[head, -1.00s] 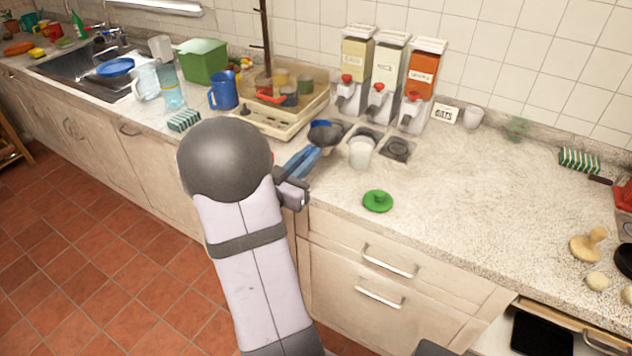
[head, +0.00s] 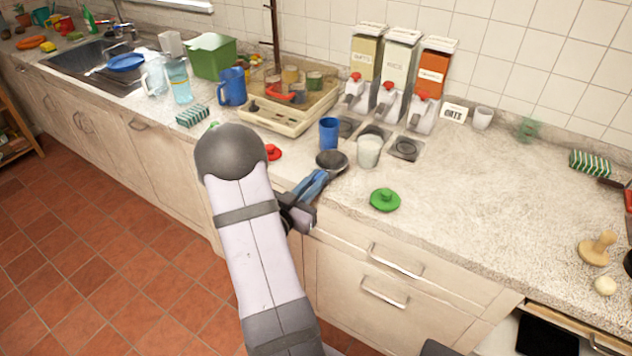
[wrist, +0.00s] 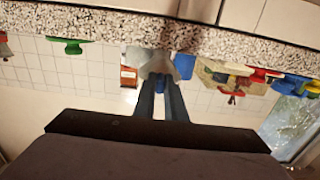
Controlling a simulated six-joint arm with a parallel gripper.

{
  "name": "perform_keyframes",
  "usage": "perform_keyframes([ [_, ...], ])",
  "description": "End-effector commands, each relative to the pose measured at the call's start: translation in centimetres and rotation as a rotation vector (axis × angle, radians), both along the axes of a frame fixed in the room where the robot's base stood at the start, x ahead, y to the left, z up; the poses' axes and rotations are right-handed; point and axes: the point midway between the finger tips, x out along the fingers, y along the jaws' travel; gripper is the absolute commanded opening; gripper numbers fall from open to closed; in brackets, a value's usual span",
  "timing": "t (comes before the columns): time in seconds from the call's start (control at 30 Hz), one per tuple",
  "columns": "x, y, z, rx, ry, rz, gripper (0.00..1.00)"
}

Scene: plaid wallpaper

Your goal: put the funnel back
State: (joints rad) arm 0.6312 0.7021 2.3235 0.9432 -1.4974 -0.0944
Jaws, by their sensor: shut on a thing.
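The funnel (head: 332,161) is dark grey and held above the counter, in front of the blue cup (head: 328,133) and left of a whitish filled cup (head: 369,151). My gripper (head: 318,177), with blue fingers, is shut on the funnel at its near side. In the wrist view, which looks upside down, the fingers (wrist: 161,90) reach to the greyish funnel (wrist: 154,65). The funnel's spout is hidden, and I cannot tell its exact height over the counter.
Three dispensers (head: 402,70) stand behind the cups. A beige tray (head: 283,120) with jars is at the back left. A green lid (head: 384,200) lies to the right, and a red lid (head: 273,152) to the left.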

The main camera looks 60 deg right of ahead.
Motion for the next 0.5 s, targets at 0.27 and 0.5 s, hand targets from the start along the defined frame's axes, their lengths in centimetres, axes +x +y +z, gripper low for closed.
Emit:
perform_keyframes([
  [0.27, -0.01, 0.00, -0.54, -0.002, -0.001, 0.000, 0.00],
  [0.5, -0.01, 0.01, -0.95, -0.002, -0.001, 0.000, 0.00],
])
